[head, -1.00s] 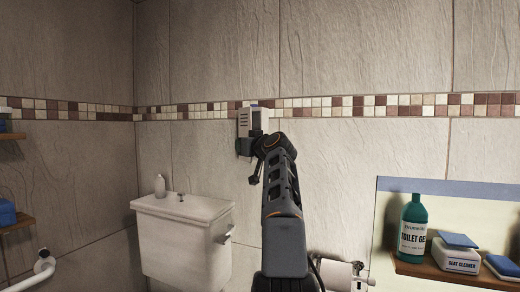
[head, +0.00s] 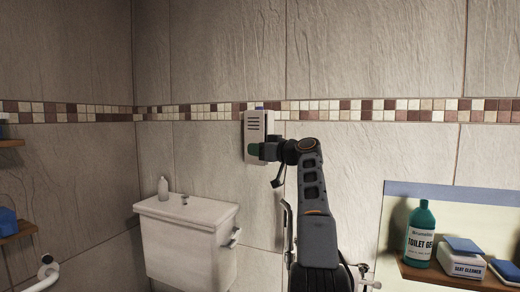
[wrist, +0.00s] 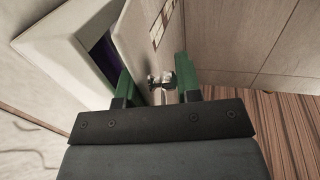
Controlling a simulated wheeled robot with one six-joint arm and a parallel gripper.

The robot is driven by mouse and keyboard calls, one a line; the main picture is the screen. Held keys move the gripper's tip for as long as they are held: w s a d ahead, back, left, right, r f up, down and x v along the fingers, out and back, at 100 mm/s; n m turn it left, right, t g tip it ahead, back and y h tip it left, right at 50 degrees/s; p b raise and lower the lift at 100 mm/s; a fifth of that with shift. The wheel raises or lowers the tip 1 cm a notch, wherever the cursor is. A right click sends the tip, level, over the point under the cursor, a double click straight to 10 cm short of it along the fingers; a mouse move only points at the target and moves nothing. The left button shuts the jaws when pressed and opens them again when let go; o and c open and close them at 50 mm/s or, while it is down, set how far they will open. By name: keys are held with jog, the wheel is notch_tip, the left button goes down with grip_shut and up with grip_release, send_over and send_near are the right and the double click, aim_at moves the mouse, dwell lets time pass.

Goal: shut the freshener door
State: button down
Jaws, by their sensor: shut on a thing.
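The white freshener (head: 257,122) is fixed to the wall over the mosaic strip, and its slotted front faces me in the head view. In the wrist view its pale housing (wrist: 62,52) is at the left with a purple thing (wrist: 102,58) inside. The pale door (wrist: 137,38) stands out from the housing, partly open. In the head view my gripper (head: 256,150) is at the freshener's lower front. The exact contact is partly hidden.
The white cistern (head: 187,222) stands below left with a small bottle (head: 163,188) on it.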

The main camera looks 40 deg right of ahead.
jog(key=shift+f, duration=0.3)
jog(key=c, duration=1.1)
grip_release()
jog(key=shift+r, duration=0.1)
jog(key=shift+c, duration=0.2)
jog(key=shift+o, duration=1.1)
jog(key=shift+s+r, duration=0.1)
jog(key=shift+s, duration=0.05)
jog(key=shift+s, duration=0.1)
jog(key=b+v, duration=0.2)
jog(key=v, duration=1.1)
jog(key=shift+s+d+b, duration=0.2)
jog(key=shift+s+b, duration=0.05)
jog(key=shift+b, duration=0.15)
